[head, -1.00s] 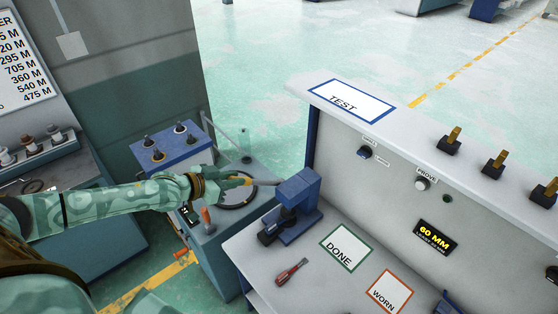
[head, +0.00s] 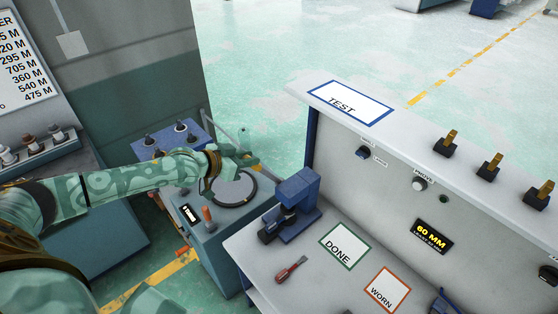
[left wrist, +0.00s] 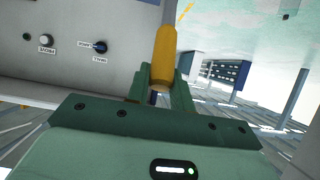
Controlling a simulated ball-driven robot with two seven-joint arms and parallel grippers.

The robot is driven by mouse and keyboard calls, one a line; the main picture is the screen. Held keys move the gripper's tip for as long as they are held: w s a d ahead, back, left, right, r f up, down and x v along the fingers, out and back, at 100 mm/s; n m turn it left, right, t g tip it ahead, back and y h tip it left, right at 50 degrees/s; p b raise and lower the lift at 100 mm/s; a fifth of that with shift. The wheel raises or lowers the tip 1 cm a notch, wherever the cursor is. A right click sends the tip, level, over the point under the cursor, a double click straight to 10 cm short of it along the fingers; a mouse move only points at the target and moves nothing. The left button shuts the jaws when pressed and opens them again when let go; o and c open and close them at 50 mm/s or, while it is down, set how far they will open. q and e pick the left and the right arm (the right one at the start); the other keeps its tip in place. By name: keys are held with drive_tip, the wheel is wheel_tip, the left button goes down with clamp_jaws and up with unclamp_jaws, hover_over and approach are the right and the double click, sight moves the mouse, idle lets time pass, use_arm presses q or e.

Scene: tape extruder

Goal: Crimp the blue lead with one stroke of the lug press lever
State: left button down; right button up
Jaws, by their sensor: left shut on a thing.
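The blue lug press (head: 297,205) stands at the left end of the grey bench. My left gripper (head: 246,157) is beyond and left of the press, above the round plate of the grey-blue cabinet. It is shut on a yellow grip (left wrist: 164,58), seen between its fingers (left wrist: 160,85) in the left wrist view. A short grey part shows past the grip's far end. In the head view the grip is hardly visible, and I cannot tell whether it joins the press. I cannot make out a blue lead for certain. My right gripper is not in view.
The grey-blue cabinet (head: 213,232) stands left of the bench. A red screwdriver (head: 291,269) lies on the bench near the DONE card (head: 344,247) and WORN card (head: 387,290). The upright TEST panel (head: 400,170) rises behind the press.

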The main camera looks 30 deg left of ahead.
use_arm(q)
drive_tip(key=shift+w+r, duration=0.15)
drive_tip(key=shift+r, duration=0.1)
drive_tip(key=shift+w+d+r+b, duration=0.1)
drive_tip(key=shift+w+d+r, duration=0.2)
drive_tip(key=shift+w, duration=0.35)
drive_tip(key=shift+w+d+r+b, duration=0.1)
drive_tip(key=shift+w+d+r, duration=0.25)
drive_tip(key=shift+w, duration=0.3)
drive_tip(key=shift+w+d+r+b, duration=0.15)
drive_tip(key=shift+w+r, duration=0.25)
drive_tip(key=shift+w, duration=0.25)
drive_tip(key=shift+w+d+r, duration=0.25)
drive_tip(key=shift+w, duration=0.3)
drive_tip(key=shift+w+d+r, duration=0.2)
drive_tip(key=shift+w, duration=0.35)
drive_tip(key=shift+w, duration=0.15)
drive_tip(key=c, duration=1.1)
unclamp_jaws()
drive_tip(key=shift+w+d, duration=0.1)
drive_tip(key=shift+c, duration=0.2)
